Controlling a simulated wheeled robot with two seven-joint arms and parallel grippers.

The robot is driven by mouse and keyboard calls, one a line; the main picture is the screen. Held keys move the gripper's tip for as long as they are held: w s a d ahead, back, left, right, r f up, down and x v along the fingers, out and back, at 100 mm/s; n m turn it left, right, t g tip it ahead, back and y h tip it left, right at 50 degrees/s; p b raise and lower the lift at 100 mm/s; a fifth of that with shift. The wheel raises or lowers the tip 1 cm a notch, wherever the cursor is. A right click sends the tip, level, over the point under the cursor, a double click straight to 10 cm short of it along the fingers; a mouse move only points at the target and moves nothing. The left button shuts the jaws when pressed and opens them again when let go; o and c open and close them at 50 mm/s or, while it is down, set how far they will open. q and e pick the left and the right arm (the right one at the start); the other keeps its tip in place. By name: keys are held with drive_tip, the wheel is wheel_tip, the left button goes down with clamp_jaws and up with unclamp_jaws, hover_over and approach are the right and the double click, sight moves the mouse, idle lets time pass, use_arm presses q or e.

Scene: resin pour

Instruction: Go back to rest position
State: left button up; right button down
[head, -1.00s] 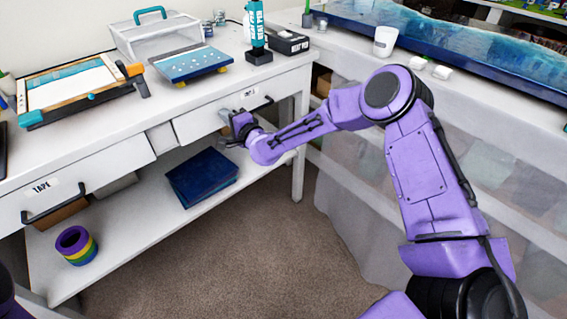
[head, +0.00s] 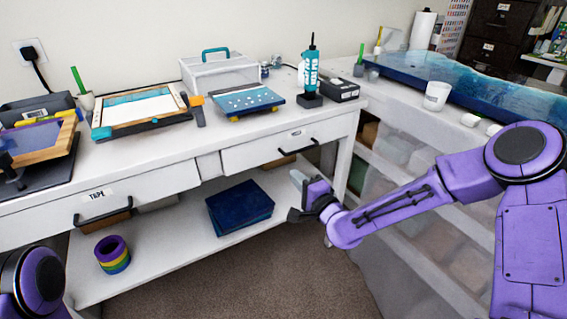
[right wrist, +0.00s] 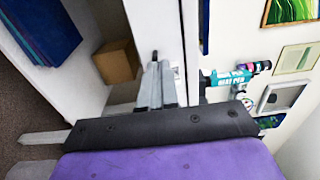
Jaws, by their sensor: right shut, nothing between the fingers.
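My right gripper (head: 297,196) is in front of the white workbench, below and apart from the handle of the right-hand drawer (head: 262,150). It is shut and empty. In the right wrist view its fingers (right wrist: 156,85) lie close together with nothing between them. The right drawer looks shut in the head view. My right arm comes in from the right edge, bent at the elbow. Part of my left arm shows at the lower left corner, but its gripper is out of sight.
The lower shelf carries blue sheets (head: 240,208) and tape rolls (head: 112,254). A counter with a blue resin piece (head: 440,75) stands right. Carpet lies clear between.

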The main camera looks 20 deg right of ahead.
drive_tip(key=s+d+f+n+g+h+p, duration=0.1)
drive_tip(key=s+f+n+g+h, duration=0.2)
drive_tip(key=s+f, duration=0.65)
drive_tip(key=s+d+f+n+g+h+p, duration=0.2)
drive_tip(key=s+f+g, duration=0.4)
drive_tip(key=s+f, duration=0.4)
drive_tip(key=s+d+f+n+g+h+p, duration=0.1)
drive_tip(key=s+d+f+n+g, duration=0.1)
drive_tip(key=s, duration=0.7)
drive_tip(key=s+d+f+n+g+h+p, duration=0.1)
drive_tip(key=s+d+f+n+g, duration=0.1)
drive_tip(key=s, duration=0.8)
drive_tip(key=shift+d+f+g+p, duration=0.3)
drive_tip(key=shift+d+f+g, duration=0.35)
drive_tip(key=shift+f, duration=0.2)
